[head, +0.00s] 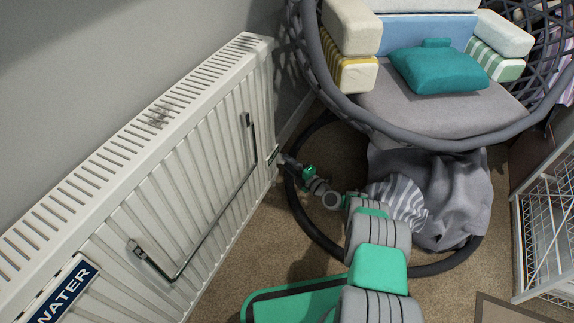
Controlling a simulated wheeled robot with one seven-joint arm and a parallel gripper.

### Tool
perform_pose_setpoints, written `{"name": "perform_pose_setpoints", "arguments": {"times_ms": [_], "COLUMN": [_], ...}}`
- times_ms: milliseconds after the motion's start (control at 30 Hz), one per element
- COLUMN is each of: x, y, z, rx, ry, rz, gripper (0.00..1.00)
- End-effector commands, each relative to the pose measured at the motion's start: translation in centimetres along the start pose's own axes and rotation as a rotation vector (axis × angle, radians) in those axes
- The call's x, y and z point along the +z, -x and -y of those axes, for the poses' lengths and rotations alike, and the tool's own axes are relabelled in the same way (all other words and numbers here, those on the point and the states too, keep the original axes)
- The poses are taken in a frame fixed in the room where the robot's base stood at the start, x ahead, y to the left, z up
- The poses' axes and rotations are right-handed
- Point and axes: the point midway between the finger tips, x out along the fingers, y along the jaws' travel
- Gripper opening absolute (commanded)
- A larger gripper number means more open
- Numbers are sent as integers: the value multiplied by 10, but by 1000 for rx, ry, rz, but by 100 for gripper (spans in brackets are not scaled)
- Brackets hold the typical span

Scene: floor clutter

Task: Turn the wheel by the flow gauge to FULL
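My arm reaches away from the bottom of the head view, and my gripper (287,160) is at its far end, low beside the far end of the white radiator (215,150). The gripper is small and dark here, and I cannot tell whether its fingers are open or shut, or whether they touch anything. I cannot make out a wheel or a flow gauge. If they are near the radiator's far end, they are too small to tell or hidden. A blue sign (65,292) reading "WATER" is on the radiator's front at the lower left.
A bent metal rail (215,220) runs along the radiator's front. A hanging-style chair (440,105) with cushions stands at the back right, its dark ring base around my gripper's area. A grey blanket (455,195) lies beneath it. A white wire rack (545,235) stands at right.

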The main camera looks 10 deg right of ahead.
Motion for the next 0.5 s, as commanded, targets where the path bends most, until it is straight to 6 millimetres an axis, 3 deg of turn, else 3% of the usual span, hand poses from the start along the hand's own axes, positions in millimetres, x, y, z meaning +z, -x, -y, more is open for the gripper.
{"name": "perform_pose_setpoints", "arguments": {"times_ms": [67,400,500], "x": [0,-1,-1], "y": [0,0,0], "z": [0,0,0], "rx": [0,0,0], "ry": [0,1,0], "rz": [-1,-2,-2], "gripper": [32,4,0]}}
